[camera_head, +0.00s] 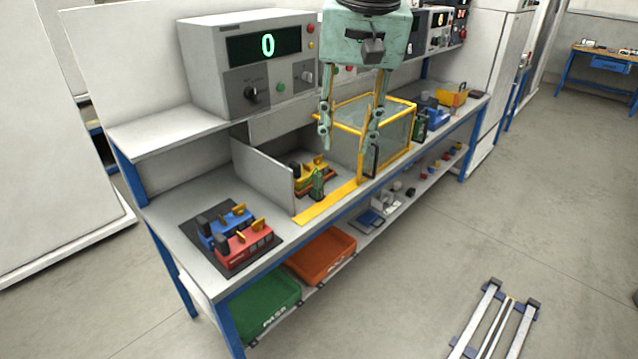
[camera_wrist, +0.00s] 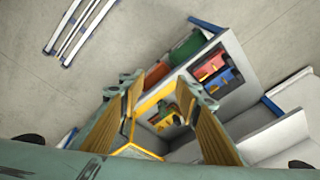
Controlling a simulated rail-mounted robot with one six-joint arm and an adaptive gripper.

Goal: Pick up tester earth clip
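A small green clip-like piece (camera_head: 317,185), which looks like the tester earth clip, stands on the workbench beside a yellow and orange device (camera_head: 312,170) in a grey-walled bay. In the wrist view the green piece (camera_wrist: 164,107) shows small between the fingers, with the device near it. My gripper (camera_head: 348,142) hangs above the bench, in front of the yellow-framed cage in the picture and up and right of the green piece. It is open and empty, with its fingers (camera_wrist: 158,90) wide apart in the wrist view.
The yellow-framed clear cage (camera_head: 390,130) stands just right of the bay. A grey divider (camera_head: 262,175) stands on the left. Blue and red devices (camera_head: 235,237) sit on a black mat. A tester box (camera_head: 250,60) showing 0 stands on the upper shelf. Green and orange trays (camera_head: 322,255) lie below.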

